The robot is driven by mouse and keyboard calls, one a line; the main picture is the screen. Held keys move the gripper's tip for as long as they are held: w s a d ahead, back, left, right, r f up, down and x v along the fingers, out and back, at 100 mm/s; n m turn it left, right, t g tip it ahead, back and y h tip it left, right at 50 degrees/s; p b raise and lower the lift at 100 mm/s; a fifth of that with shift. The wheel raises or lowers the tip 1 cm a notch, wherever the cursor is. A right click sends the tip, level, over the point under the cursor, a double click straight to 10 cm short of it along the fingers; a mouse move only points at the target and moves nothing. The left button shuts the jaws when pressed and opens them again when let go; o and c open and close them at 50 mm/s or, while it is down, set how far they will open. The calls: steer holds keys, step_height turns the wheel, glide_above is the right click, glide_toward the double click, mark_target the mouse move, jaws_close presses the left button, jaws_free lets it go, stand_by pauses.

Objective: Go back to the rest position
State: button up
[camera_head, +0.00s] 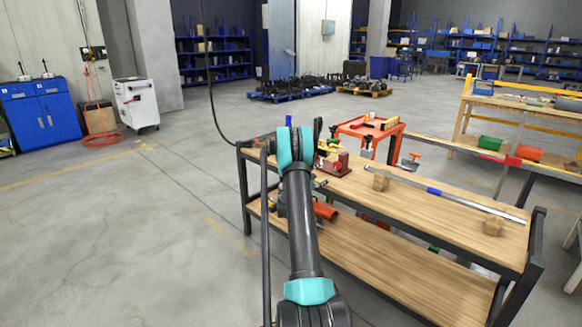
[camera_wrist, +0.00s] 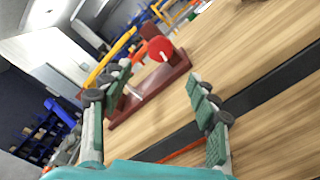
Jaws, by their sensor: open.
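My gripper (camera_wrist: 157,76) is open in the wrist view, with its two green-padded fingers spread apart and nothing held between them. A dark red screw jack (camera_wrist: 165,82) with a bright red round part stands on the wooden bench top, beyond the fingertips and apart from them as far as I can tell. In the head view the jack (camera_head: 341,167) stands near the left end of the bench, just right of my arm. My arm reaches forward over the bench's left end and mostly hides the gripper there.
The two-level wooden bench (camera_head: 430,205) carries a long metal bar (camera_head: 450,196) on wooden blocks. An orange tool cart (camera_head: 372,130) stands behind it. A second workbench (camera_head: 530,112) is at right. The floor at left is open, with a blue cabinet (camera_head: 42,113) farther back.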

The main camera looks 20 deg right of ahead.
steer(key=shift+r, duration=0.1)
steer(key=s+a+r+m+g+y, duration=0.1)
steer(key=s+a+r+m+y, duration=0.25)
steer(key=s+a, duration=0.5)
steer(key=s+a+r+m+y, duration=0.3)
steer(key=s+a+r, duration=0.3)
steer(key=a, duration=0.4)
steer(key=s+a+f+m+g+y, duration=0.1)
steer(key=s+a+f+y, duration=0.3)
steer(key=s+a, duration=0.9)
steer(key=s+a+f+m+y, duration=0.4)
steer(key=s+a+y, duration=0.2)
steer(key=s+a, duration=0.8)
steer(key=s, duration=0.6)
steer(key=shift+f+g, duration=0.25)
steer(key=shift+g, duration=0.15)
